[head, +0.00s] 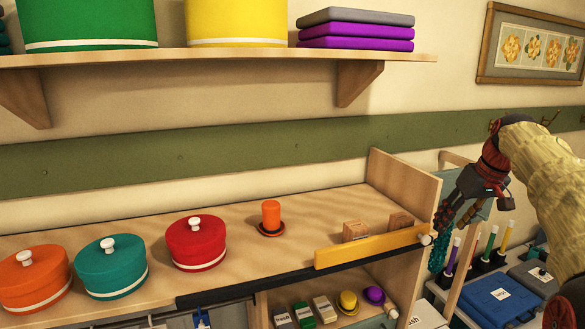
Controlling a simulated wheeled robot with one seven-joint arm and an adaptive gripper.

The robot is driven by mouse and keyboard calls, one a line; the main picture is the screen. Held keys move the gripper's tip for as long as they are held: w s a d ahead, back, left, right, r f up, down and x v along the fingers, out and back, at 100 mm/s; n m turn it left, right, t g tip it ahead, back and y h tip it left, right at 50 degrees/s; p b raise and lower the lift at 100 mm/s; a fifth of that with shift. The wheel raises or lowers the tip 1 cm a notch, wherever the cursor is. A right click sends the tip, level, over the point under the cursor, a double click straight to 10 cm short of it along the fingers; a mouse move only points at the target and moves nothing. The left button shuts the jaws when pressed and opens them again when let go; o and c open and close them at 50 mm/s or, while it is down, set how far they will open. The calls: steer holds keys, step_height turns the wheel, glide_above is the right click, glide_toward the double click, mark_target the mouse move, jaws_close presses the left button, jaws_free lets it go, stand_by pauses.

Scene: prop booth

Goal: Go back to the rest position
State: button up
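My arm comes in from the right edge in the head view. My gripper (456,218) points down and to the left, just right of the counter's end panel. A teal glittery thing (440,246) shows right below its fingertips. I cannot tell whether the fingers touch it or it lies behind them. The fingers are small and dark here, so their opening is unclear.
The wooden counter holds orange (34,279), teal (111,267) and red (196,244) lidded boxes, a small orange hat (271,217) and wooden blocks (356,231). A yellow bar (370,247) edges its front. A shelf (220,60) hangs above. A blue case (499,299) sits lower right.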

steer(key=s+a+f+b, duration=0.7)
steer(key=s+f+b, duration=0.3)
steer(key=f, duration=0.5)
steer(key=s+a+f+b, duration=0.8)
steer(key=s+f, duration=0.4)
steer(key=f, duration=0.2)
steer(key=s+a+f+t+b, duration=0.1)
steer(key=s+a+f+b, duration=0.7)
steer(key=s+f+b, duration=0.3)
steer(key=shift+s+f+m+h+b, duration=0.3)
steer(key=shift+s+f+h, duration=0.1)
steer(key=shift+f, duration=1.95)
